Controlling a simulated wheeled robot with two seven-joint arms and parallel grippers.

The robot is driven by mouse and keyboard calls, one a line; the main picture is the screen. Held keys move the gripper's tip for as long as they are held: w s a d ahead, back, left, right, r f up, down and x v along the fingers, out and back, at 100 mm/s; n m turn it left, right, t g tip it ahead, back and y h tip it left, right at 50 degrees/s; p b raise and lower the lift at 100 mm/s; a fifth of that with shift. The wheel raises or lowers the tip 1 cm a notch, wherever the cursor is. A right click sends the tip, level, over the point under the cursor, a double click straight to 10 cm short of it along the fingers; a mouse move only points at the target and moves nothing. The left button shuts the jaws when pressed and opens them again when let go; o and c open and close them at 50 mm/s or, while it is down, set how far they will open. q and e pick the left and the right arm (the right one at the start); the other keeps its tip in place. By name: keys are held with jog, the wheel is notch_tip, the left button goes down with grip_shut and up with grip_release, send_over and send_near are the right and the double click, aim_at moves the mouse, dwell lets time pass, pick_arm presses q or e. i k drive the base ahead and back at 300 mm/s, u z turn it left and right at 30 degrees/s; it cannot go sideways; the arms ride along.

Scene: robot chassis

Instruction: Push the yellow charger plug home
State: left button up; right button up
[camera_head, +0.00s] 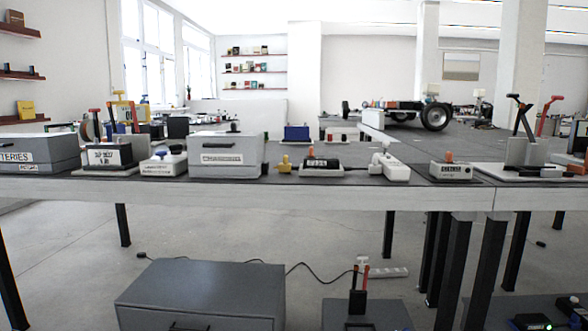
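A small yellow object (284,163), which looks like the yellow charger plug, sits near the front edge of the long table. It stands between a light grey case on its left and a small black device with an orange knob (320,165) on its right. A white block that looks like a socket strip (391,167) lies farther right, with a white piece on it. The yellow object is apart from this strip. Its prongs are too small to make out. Neither of my grippers shows in the view.
The light grey case (227,156) and a darker grey case (38,153) stand on the table (240,194) at left. A white box with an orange knob (452,170) stands at right. A grey cabinet (203,293) and another power strip (382,272) are below, at floor level.

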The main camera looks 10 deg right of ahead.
aim_at(285, 167)
jog(key=u, duration=1)
jog(key=i, duration=1.15)
jog(key=z, duration=0.25)
